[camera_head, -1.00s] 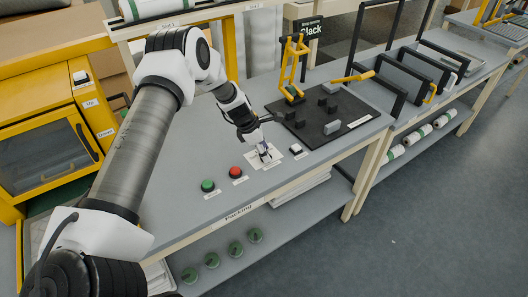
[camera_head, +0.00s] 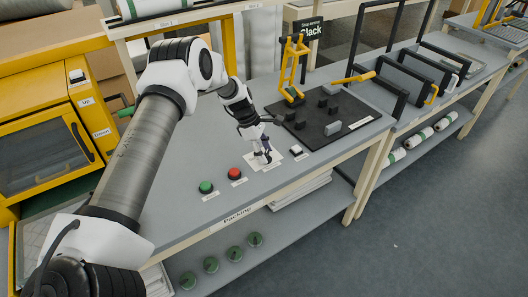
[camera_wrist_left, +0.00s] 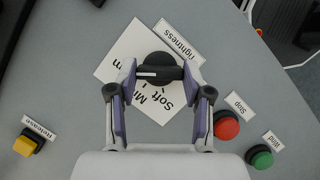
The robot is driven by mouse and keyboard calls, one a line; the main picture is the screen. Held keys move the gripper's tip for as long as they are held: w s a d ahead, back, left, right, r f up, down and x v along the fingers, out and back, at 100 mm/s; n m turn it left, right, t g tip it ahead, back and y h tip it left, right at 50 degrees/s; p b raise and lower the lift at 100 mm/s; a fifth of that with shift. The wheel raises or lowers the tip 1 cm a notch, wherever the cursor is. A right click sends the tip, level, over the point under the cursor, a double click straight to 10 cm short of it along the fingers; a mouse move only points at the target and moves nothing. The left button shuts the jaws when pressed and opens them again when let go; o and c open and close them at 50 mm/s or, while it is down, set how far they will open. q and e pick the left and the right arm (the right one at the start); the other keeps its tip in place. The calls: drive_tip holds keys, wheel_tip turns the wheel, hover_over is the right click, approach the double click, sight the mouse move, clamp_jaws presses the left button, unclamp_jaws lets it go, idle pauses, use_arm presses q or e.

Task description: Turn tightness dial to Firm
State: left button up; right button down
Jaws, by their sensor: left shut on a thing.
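The tightness dial (camera_wrist_left: 165,64) is a round black knob with a raised bar and white pointer line, on a white card (camera_wrist_left: 120,42) on the bench. In the left wrist view the pointer points left, toward a word ending in "m" that is partly hidden by a finger. "Soft" and part of "Mi" show below the knob. My left gripper (camera_wrist_left: 158,80) is shut on the dial's bar, one finger at each end. In the head view my left gripper (camera_head: 264,156) points down over the card and hides most of the dial.
A black fixture board (camera_head: 340,130) with yellow levers lies behind. A sign (camera_head: 308,29) reads "Slack".

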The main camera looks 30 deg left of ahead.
use_arm(q)
drive_tip(key=shift+s+d+f, duration=0.1)
drive_tip(key=shift+s+f, duration=0.05)
drive_tip(key=o, duration=1.2)
drive_tip(key=shift+c, duration=0.2)
drive_tip(key=w+v, duration=0.1)
drive_tip(key=v, duration=1.1)
drive_tip(key=shift+s, duration=0.25)
